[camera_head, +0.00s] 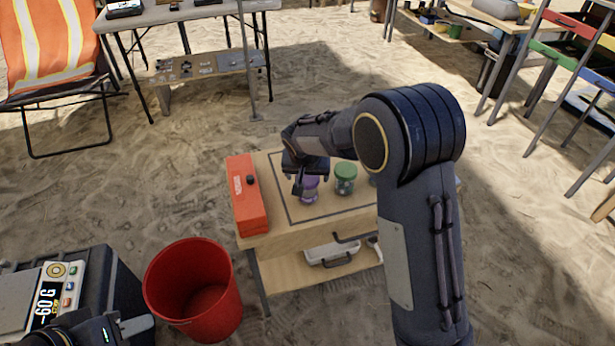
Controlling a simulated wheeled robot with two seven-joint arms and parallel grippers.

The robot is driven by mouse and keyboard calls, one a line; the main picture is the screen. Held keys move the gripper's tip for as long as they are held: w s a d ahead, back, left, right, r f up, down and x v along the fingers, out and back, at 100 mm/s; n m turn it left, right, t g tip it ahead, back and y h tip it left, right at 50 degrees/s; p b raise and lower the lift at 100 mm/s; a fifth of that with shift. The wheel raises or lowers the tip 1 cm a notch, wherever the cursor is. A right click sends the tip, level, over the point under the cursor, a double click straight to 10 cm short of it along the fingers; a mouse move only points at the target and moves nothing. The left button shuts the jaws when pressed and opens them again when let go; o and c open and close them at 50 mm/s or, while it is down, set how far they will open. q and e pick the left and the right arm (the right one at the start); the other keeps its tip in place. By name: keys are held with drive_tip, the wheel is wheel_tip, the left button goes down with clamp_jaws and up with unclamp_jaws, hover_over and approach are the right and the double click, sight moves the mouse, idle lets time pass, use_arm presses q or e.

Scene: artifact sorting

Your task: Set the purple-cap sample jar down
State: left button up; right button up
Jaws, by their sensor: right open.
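The purple-cap sample jar (310,189) is on the small wooden table (268,241), inside a dark outlined rectangle. My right gripper (304,184) is open at the jar, coming from above and partly covering it. I cannot tell whether a finger touches the jar. A green-cap jar (345,177) stands just to its right. Part of another jar (372,180) shows beside my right arm, which hides the table's right side. My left gripper (130,326) is at the bottom left, partly cut off by the frame, far from the jar.
A red box (246,196) lies on the table's left side. A red bucket (193,289) stands on the sand left of the table. A scale (50,296) sits on a dark case at lower left. A white bin (331,252) is on the lower shelf. Open sand lies behind.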

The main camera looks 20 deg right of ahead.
drive_tip(key=p+v, duration=0.1)
drive_tip(key=v, duration=0.9)
drive_tip(key=s+d+r+y, duration=0.2)
drive_tip(key=s+d, duration=0.2)
drive_tip(key=s, duration=0.4)
drive_tip(key=s+d+r+y, duration=0.2)
drive_tip(key=s+d, duration=0.1)
drive_tip(key=s, duration=0.6)
drive_tip(key=s+a+n+t+y, duration=0.1)
drive_tip(key=s+n, duration=0.1)
drive_tip(key=s, duration=1.1)
drive_tip(key=shift+s+f, duration=0.4)
drive_tip(key=shift+a, duration=0.1)
wheel_tip(320, 180, up, 14)
drive_tip(key=p, duration=1.4)
